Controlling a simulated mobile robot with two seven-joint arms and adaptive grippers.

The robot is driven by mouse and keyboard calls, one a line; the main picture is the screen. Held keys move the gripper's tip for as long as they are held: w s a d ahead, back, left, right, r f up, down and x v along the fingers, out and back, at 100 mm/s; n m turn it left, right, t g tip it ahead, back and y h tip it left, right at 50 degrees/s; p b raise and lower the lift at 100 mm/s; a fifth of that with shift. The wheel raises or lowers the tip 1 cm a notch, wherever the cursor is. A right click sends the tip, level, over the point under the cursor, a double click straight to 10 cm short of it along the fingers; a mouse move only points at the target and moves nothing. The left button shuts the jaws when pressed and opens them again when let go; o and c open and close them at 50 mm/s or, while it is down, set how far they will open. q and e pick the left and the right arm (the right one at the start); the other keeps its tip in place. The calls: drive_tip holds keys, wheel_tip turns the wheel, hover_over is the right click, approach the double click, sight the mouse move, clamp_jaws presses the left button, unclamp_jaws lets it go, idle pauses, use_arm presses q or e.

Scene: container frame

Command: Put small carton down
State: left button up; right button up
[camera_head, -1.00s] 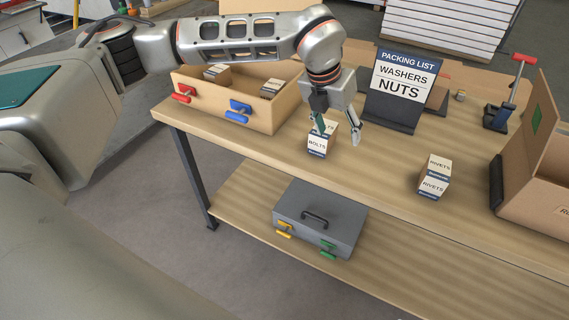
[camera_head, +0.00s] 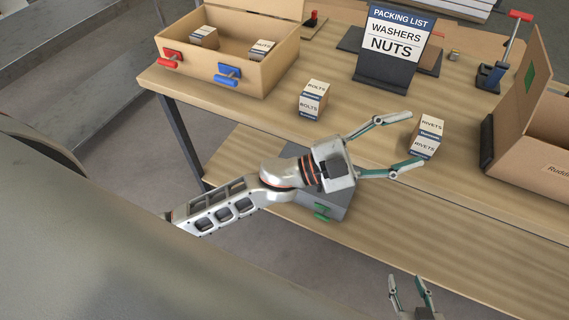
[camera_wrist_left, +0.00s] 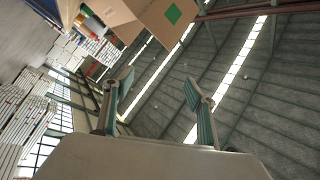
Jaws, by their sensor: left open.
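A small white and blue carton marked BOLTS (camera_head: 312,98) stands upright on the wooden table, clear of both grippers. Another small carton marked RIVETS (camera_head: 427,137) stands further right on the table. My left gripper (camera_head: 401,144) is open and empty, in front of the table top, with its fingers pointing right towards the RIVETS carton. In the left wrist view its two spread fingers (camera_wrist_left: 152,100) have nothing between them. My right gripper (camera_head: 408,282) shows at the bottom edge, with its fingers apart and nothing between them.
A wooden drawer box (camera_head: 225,75) with red and blue handles holds small cartons at the left. A packing list sign (camera_head: 390,60) stands at the back. An open cardboard box (camera_head: 530,145) is at the right. A grey case (camera_head: 335,203) lies on the lower shelf.

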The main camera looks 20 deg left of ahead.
use_arm(q)
drive_tip(key=s+a+f+n+t+y, duration=0.1)
drive_tip(key=a+f+n+t+y, duration=0.1)
drive_tip(key=a+f+n+y, duration=0.65)
drive_tip(key=a+f+n+t+y, duration=0.2)
drive_tip(key=a+f+n+y, duration=0.4)
drive_tip(key=f, duration=0.6)
drive_tip(key=s+a+f+n+g, duration=0.1)
drive_tip(key=s+a+f+g, duration=0.1)
drive_tip(key=s+a+f, duration=0.2)
drive_tip(key=s+a+f+n+g+y, duration=0.1)
drive_tip(key=s+a+f+g, duration=0.1)
drive_tip(key=s+a+f, duration=0.3)
drive_tip(key=s+f, duration=0.3)
drive_tip(key=f, duration=0.2)
drive_tip(key=shift+s+a+n+g, duration=0.3)
drive_tip(key=shift+s+n, duration=0.05)
drive_tip(key=shift+f+y, duration=0.1)
drive_tip(key=shift+y, duration=0.15)
